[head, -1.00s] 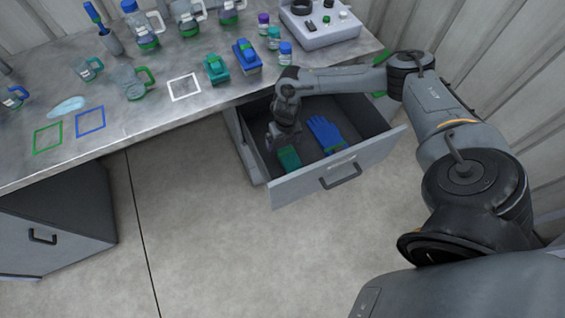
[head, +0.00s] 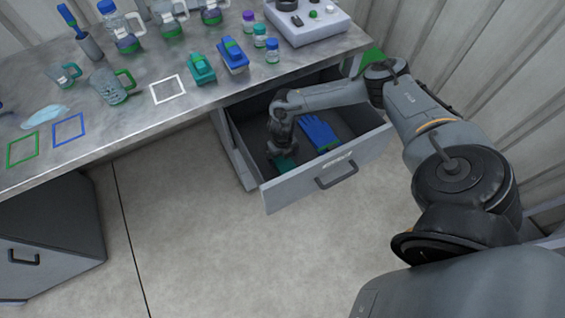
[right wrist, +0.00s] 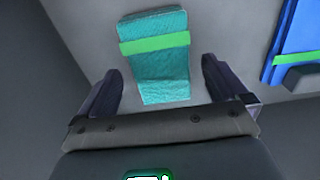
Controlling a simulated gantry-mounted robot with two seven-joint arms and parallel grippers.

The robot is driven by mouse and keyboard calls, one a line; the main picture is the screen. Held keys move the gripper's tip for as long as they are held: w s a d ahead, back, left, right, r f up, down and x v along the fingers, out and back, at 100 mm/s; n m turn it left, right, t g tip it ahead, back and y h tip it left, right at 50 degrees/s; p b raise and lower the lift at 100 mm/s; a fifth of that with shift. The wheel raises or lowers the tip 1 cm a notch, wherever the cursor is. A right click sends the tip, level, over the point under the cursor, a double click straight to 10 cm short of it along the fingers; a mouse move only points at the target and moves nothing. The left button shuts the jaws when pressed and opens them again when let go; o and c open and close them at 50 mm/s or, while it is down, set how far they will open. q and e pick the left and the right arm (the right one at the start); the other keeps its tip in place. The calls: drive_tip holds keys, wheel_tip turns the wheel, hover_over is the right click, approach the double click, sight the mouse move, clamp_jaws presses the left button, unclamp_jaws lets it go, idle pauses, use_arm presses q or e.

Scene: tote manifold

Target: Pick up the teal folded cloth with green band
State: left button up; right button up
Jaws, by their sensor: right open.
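The teal folded cloth with a green band (right wrist: 160,68) lies flat on the drawer floor in the right wrist view. In the head view the cloth (head: 285,163) is partly hidden by my right gripper (head: 276,152). In the right wrist view my right gripper (right wrist: 162,85) is open, with one finger on each side of the cloth's near end. Nothing is held, and the cloth's far end with the band reaches beyond the fingertips. My left gripper is not in view.
The cloth is in an open drawer (head: 345,166) under the bench. The drawer walls surround the gripper. Bottles and jugs stand on the bench (head: 130,125).

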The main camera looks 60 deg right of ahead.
sight(282, 160)
wheel_tip(282, 160, down, 3)
drive_tip(key=shift+r+b, duration=0.1)
drive_tip(key=shift+b, duration=0.3)
drive_tip(key=c, duration=1)
drive_tip(key=shift+o, duration=0.2)
drive_tip(key=shift+r+p, duration=0.35)
drive_tip(key=shift+r, duration=0.25)
wheel_tip(282, 160, up, 8)
drive_tip(key=p, duration=0.2)
drive_tip(key=shift+f+p, duration=0.15)
drive_tip(key=shift+p, duration=0.25)
drive_tip(key=shift+r, duration=0.6)
